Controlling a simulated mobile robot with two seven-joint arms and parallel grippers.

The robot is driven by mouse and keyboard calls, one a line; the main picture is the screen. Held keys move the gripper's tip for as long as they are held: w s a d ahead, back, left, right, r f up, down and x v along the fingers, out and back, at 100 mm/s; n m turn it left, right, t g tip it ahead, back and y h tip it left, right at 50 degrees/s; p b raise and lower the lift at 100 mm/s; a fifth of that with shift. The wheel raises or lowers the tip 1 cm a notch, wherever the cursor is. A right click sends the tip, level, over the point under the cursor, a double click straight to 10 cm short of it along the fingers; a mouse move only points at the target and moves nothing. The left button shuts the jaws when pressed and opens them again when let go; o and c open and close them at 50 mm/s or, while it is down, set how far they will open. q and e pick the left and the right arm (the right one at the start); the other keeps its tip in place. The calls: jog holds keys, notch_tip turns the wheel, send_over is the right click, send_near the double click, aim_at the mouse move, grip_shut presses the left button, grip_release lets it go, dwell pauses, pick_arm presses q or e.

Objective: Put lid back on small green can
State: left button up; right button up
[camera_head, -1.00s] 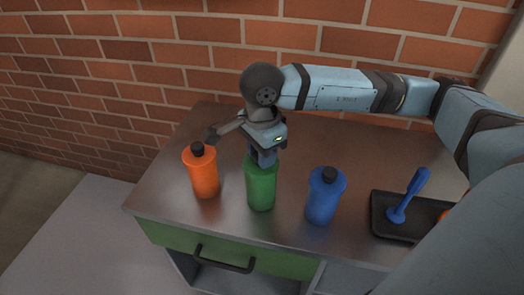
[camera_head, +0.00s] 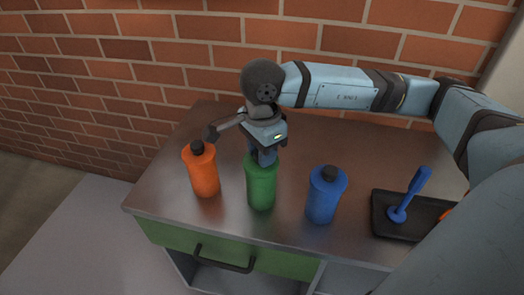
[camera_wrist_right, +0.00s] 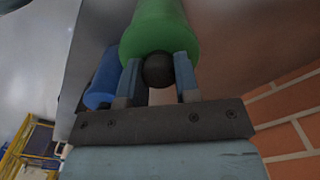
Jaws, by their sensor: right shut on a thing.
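The small green can (camera_head: 261,186) stands upright on the metal counter between an orange can and a blue can. My right gripper (camera_head: 264,155) points down over its top. In the right wrist view the fingers (camera_wrist_right: 158,75) are on either side of a round black lid (camera_wrist_right: 158,69), shut on it. The lid is at the top of the green can (camera_wrist_right: 158,28); I cannot tell whether it is fully seated. In the head view the gripper hides the lid. My left gripper is not in view.
The orange can (camera_head: 203,172) stands close on the left, the blue can (camera_head: 323,196) on the right, both with black lids. A black tray (camera_head: 384,226) with a blue brush-like tool (camera_head: 411,194) lies further right. A brick wall (camera_head: 150,60) stands behind the counter (camera_head: 160,190).

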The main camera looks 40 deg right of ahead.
jog(key=shift+f+b, duration=0.2)
jog(key=shift+b, duration=0.95)
dwell(1.5)
dwell(0.4)
jog(key=o, duration=1.5)
jog(key=shift+c, duration=0.2)
jog(key=shift+r, duration=0.1)
jog(key=shift+r+p, duration=1)
jog(key=shift+r, duration=0.9)
jog(key=shift+r+p, duration=0.7)
jog(key=shift+r, duration=0.85)
